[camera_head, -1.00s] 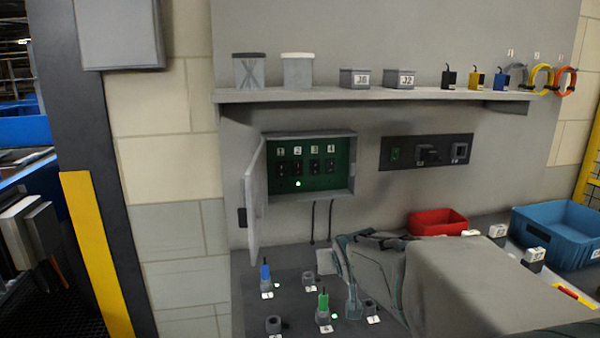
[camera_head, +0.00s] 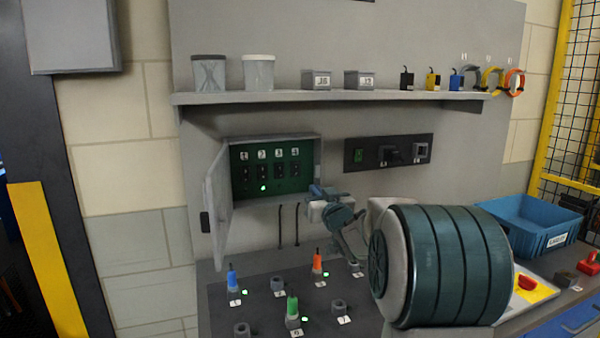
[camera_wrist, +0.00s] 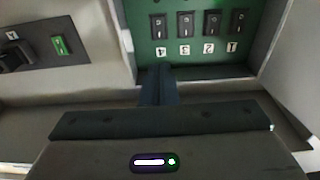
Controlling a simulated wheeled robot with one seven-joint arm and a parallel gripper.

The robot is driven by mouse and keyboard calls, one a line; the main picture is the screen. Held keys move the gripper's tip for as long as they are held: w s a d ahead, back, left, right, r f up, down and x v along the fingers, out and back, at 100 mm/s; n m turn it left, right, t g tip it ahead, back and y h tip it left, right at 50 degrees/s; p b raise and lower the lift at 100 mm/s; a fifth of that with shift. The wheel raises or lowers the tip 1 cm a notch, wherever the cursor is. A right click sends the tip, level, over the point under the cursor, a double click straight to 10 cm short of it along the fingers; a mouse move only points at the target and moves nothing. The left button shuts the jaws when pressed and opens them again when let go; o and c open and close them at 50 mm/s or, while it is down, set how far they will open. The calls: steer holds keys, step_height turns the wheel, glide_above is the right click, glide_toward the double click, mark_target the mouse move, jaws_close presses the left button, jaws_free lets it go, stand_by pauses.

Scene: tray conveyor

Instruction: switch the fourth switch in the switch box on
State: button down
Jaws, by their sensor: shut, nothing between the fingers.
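The grey switch box (camera_head: 320,165) hangs open on the wall, its door (camera_head: 218,195) swung out to the left. Its green panel has a row of black switches labelled 1 to 4. The fourth switch (camera_head: 294,171) is rightmost in the head view; in the upside-down wrist view it is leftmost (camera_wrist: 158,25). A green light (camera_head: 264,188) glows under switch 2; no light shows under switch 4. My gripper (camera_wrist: 160,68) is shut and empty, its fingertips in front of the box near the label 4. In the head view my gripper (camera_head: 316,190) is at the box's lower right corner. Contact cannot be told.
A dark panel (camera_head: 388,152) with a green switch is on the wall right of the box. A shelf (camera_head: 330,97) with jars and small boxes runs above. Below, a bench holds sockets with blue (camera_head: 232,278), orange (camera_head: 317,263) and green (camera_head: 292,306) plugs. A blue bin (camera_head: 525,222) stands right.

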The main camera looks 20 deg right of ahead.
mark_target(296, 166)
steer(key=w+p, duration=0.1)
steer(key=w, duration=0.3)
steer(key=w+r+p, duration=0.1)
steer(key=w, duration=0.4)
steer(key=w+p, duration=0.1)
steer(key=w, duration=0.4)
steer(key=shift+r+p, duration=0.3)
steer(key=shift+p, duration=0.05)
